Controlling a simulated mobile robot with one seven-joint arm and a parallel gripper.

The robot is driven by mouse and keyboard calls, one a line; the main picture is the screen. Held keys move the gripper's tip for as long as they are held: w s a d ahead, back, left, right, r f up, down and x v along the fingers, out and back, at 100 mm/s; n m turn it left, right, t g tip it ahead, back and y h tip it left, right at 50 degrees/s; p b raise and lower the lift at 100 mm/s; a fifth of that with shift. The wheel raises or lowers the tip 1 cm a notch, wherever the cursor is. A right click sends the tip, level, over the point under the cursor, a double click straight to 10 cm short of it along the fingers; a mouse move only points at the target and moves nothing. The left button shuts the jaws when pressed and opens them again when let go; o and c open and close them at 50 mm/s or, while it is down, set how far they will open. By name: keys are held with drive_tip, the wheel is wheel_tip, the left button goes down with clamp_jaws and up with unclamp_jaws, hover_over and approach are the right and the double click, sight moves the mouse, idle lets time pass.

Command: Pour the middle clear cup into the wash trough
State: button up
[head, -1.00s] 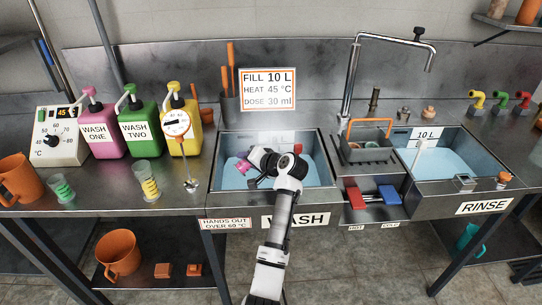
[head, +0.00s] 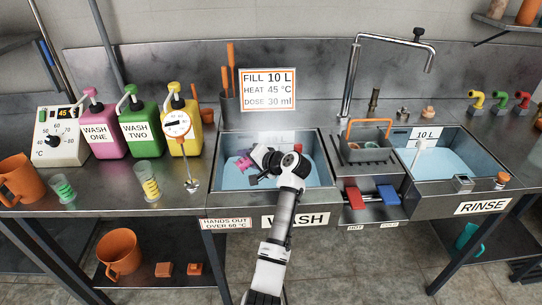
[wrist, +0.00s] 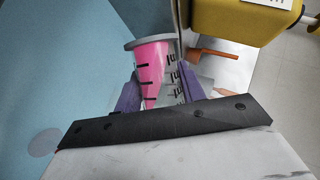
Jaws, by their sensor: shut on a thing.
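My gripper (wrist: 158,90) is shut on a clear cup (wrist: 154,75) with black marks and pink liquid. The purple fingers are on either side of it. The liquid lies slanted inside the tilted cup, with a grey rim or base at its upper end in the wrist view. In the head view my gripper (head: 252,162) is over the left part of the wash trough (head: 322,190), which holds pale blue water. The cup is mostly hidden there. Two other clear cups, one with green (head: 62,188) and one with yellow (head: 149,182), stand upright on the counter at left.
A dial thermometer (head: 177,125) stands beside the trough's left edge. Pink (head: 100,133), green (head: 140,130) and yellow (head: 185,130) pump jugs stand behind the cups. A caddy (head: 365,148) and red and blue pedals sit to the right, before the rinse basin (head: 440,180).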

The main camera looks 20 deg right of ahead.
drive_tip(key=shift+r+m+y+p, duration=0.4)
drive_tip(key=shift+m, duration=0.1)
idle(0.5)
drive_tip(key=shift+w+d+r+m+y+p, duration=0.2)
drive_tip(key=shift+d+m+y+p, duration=0.1)
drive_tip(key=shift+d, duration=0.15)
drive_tip(key=shift+w+d+r+m+y+p, duration=0.1)
drive_tip(key=shift+d+r+m+y+p, duration=0.1)
drive_tip(key=shift+d+m+p, duration=0.15)
idle(0.5)
drive_tip(key=shift+d+r+m+y+p, duration=0.25)
drive_tip(key=shift+r+m+y+p, duration=0.25)
drive_tip(key=shift+m+p, duration=0.25)
idle(1.1)
